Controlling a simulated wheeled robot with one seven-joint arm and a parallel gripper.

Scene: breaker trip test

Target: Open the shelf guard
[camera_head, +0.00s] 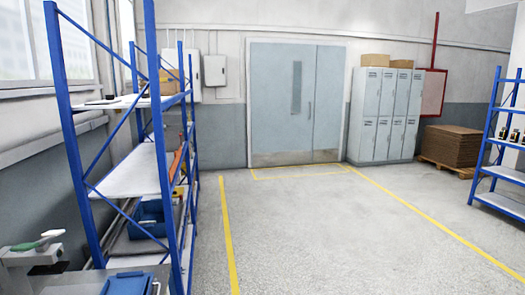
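No part that I can clearly identify as the shelf guard shows. A blue-framed shelf rack (68,128) with white shelves stands close on the left, seen at an angle. An orange piece (178,160) shows near its middle level, partly hidden by the posts; I cannot tell what it is. A second blue rack (490,125) stands at the right edge and is cut off by the frame. My gripper is not in view.
A bench with a blue tray (128,284) and a green-handled device (38,243) fills the lower left corner. Grey lockers (384,115), a double door (296,105) and stacked brown sheets (453,146) stand at the back. The yellow-lined floor (320,235) is clear.

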